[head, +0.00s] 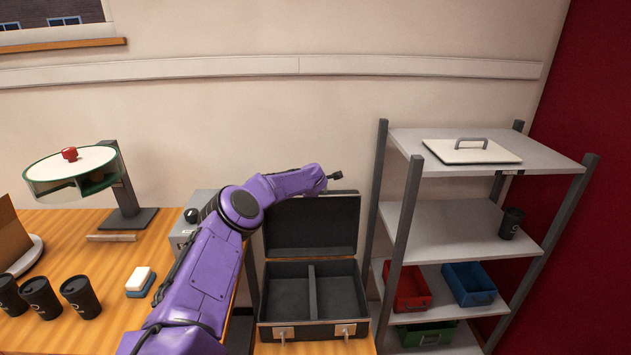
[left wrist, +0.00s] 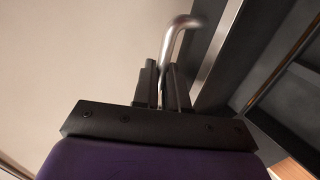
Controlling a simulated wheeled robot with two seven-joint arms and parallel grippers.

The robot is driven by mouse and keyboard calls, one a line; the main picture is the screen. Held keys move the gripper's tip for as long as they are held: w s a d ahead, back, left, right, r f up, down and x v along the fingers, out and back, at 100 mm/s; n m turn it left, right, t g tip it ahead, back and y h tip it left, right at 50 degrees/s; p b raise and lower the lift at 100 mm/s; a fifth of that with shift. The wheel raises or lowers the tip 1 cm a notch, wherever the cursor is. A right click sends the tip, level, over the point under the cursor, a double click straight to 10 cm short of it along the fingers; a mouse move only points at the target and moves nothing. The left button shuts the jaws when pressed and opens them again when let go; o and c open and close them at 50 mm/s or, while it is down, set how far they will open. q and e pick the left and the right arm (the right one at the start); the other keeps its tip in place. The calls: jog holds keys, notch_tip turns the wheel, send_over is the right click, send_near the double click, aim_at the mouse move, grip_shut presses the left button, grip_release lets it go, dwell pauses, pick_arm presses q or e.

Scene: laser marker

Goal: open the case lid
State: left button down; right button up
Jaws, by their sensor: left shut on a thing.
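The dark case (head: 314,295) stands on the wooden table with its two-compartment inside showing, both compartments empty. Its lid (head: 312,225) stands raised, roughly upright at the back. My left gripper (head: 335,175) is at the lid's top edge, with my purple arm reaching over from the left. In the left wrist view the fingers (left wrist: 169,85) are shut on a bent metal handle (left wrist: 180,35) beside the dark lid (left wrist: 255,55). The handle itself is hidden in the head view. My right gripper is in neither view.
A grey shelf rack (head: 450,235) stands close on the case's right. Black cups (head: 80,296), a sponge-like block (head: 140,280) and a round-topped device (head: 72,168) are on the table at left. A grey box (head: 190,225) is partly behind my arm.

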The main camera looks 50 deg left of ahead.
pick_arm(q)
jog(key=shift+d+f, duration=0.1)
jog(key=shift+f, duration=0.1)
jog(key=c, duration=1.3)
grip_release()
jog(key=shift+w+f, duration=0.1)
jog(key=shift+w, duration=0.05)
jog(key=shift+a, duration=0.2)
jog(key=shift+r, duration=0.2)
jog(key=shift+s+d+r, duration=0.2)
jog(key=shift+s+d, duration=0.05)
jog(key=shift+d, duration=0.05)
jog(key=shift+b+v, duration=1.3)
jog(key=shift+v, duration=3.55)
